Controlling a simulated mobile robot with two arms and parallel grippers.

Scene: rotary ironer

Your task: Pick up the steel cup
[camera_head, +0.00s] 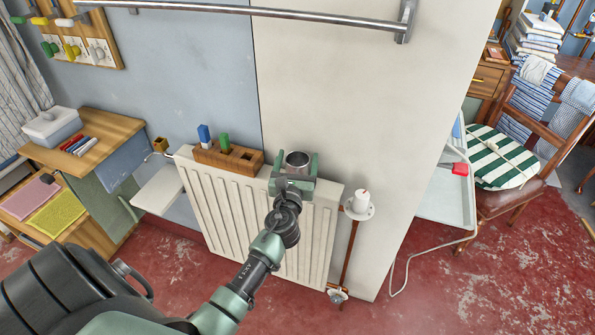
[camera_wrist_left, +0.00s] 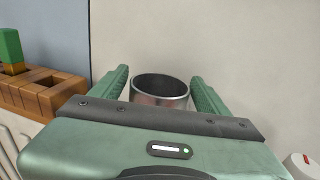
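The steel cup (camera_head: 298,161) stands upright on top of the white radiator (camera_head: 225,210), against the pale wall. It also shows in the left wrist view (camera_wrist_left: 160,91), open end up. My left gripper (camera_head: 296,165) is at the cup, with one green finger on each side of it. In the left wrist view my left gripper (camera_wrist_left: 160,90) is open, and narrow gaps show between the fingers and the cup. The cup's lower part is hidden behind the gripper body. My right gripper is not in view.
A wooden block holder (camera_head: 229,159) with a blue and a green block sits left of the cup on the radiator. A white valve knob (camera_head: 361,202) is at the right. A metal rail (camera_head: 250,11) runs along the wall above.

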